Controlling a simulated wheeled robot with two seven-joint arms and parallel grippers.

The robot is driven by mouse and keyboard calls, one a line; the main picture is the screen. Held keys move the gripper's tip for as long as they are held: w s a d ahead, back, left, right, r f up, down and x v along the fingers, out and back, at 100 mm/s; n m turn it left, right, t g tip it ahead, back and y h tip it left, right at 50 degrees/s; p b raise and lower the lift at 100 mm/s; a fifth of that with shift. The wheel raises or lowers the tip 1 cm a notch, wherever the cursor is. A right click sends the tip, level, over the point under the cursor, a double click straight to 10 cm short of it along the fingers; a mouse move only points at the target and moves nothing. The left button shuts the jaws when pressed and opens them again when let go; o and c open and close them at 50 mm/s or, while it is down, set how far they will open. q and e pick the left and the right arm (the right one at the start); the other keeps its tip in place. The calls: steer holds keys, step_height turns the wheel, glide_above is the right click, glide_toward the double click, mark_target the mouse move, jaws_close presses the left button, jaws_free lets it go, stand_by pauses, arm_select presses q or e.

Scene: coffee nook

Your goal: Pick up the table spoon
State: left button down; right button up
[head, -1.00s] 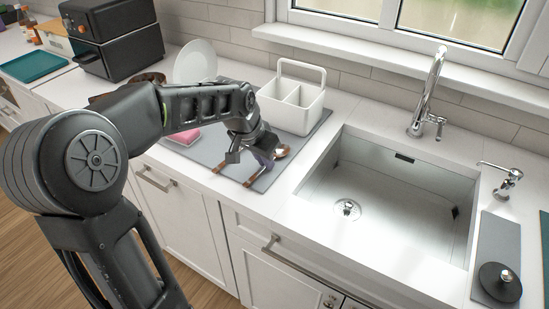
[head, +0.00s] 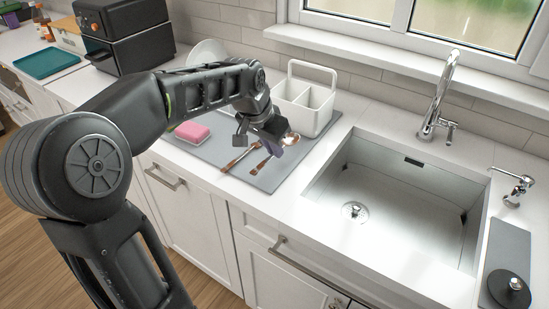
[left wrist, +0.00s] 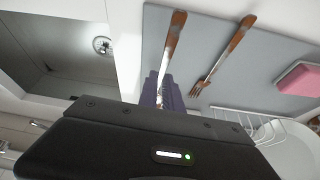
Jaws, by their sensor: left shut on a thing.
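The table spoon (head: 291,138) has a shiny metal bowl and a brown handle. My left gripper (head: 272,141) is shut on its metal neck and seems to hold it slightly above the grey mat (head: 209,151). In the left wrist view the spoon's brown handle (left wrist: 173,38) sticks out from between the purple fingertips (left wrist: 165,96), over the mat, and its bowl is hidden by the gripper. A fork (head: 238,159) with a brown handle lies on the mat beside it and also shows in the left wrist view (left wrist: 232,46). My right gripper is out of view.
A pink sponge (head: 192,132) lies on the mat to the left. A white caddy (head: 313,116) stands behind the gripper, with a white plate (head: 207,53) left of it. The sink (head: 395,205) with its tap (head: 440,95) is at the right. A black appliance (head: 128,38) stands at the back left.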

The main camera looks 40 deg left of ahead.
arm_select(q)
step_height(320, 180, up, 6)
steer(key=shift+f, duration=0.1)
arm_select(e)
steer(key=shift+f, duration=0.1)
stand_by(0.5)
